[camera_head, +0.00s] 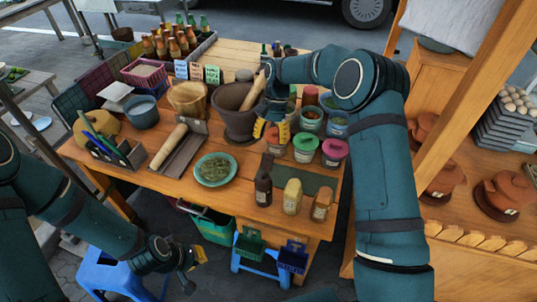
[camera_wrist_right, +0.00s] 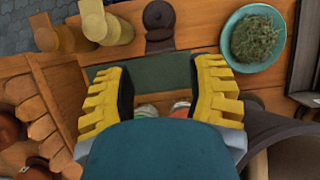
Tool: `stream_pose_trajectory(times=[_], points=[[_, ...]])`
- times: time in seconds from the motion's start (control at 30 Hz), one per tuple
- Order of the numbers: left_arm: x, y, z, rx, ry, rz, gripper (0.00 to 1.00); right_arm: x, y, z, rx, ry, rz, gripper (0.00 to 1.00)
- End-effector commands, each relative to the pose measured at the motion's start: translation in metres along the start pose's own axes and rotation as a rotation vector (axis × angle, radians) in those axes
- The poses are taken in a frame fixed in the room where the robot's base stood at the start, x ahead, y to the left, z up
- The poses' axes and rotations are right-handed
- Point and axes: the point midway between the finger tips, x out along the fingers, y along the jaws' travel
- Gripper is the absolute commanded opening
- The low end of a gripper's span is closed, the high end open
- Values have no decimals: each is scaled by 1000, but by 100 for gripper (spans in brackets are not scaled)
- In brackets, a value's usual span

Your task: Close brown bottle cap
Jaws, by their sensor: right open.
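A dark brown bottle (camera_head: 264,188) stands near the front edge of the wooden table, left of two paler bottles (camera_head: 292,197) (camera_head: 320,206). It also shows at the top of the right wrist view (camera_wrist_right: 160,18). I cannot tell whether its cap is on or how it sits. My right gripper (camera_head: 271,130) is above the table, behind the brown bottle and apart from it. In the right wrist view its yellow fingers (camera_wrist_right: 160,82) are spread wide with nothing between them. My left gripper (camera_head: 192,268) hangs low in front of the table, empty, with its fingers apart.
A clay mortar (camera_head: 236,124) with a wooden pestle (camera_head: 252,91) stands left of my right gripper. Lidded tubs (camera_head: 305,148) stand just beside it. A green plate of herbs (camera_head: 214,169) lies left of the bottle. A dark green mat (camera_head: 308,178) lies behind the bottles.

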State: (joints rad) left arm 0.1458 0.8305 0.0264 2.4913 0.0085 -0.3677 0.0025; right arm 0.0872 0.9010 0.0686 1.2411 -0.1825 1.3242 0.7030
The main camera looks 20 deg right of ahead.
Motion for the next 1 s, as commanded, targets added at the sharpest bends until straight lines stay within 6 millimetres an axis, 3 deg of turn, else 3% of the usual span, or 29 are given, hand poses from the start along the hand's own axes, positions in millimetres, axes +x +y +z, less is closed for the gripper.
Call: stream_pose_trajectory(times=[0.1,0.33,0.77,0.87,0.93,1.0], points=[[0,0,0,0,0,0,0,24,1,0,0,-4,2,55],[0,0,0,0,0,0,0,53,0,0,0,-2,1,55],[0,0,0,0,0,0,0,61,0,0,0,0,-1,55],[0,0,0,0,0,0,0,61,0,0,0,0,-1,26],[0,0,0,0,0,0,0,61,0,0,0,0,-1,1],[0,0,0,0,0,0,0,61,0,0,0,0,-1,0]])
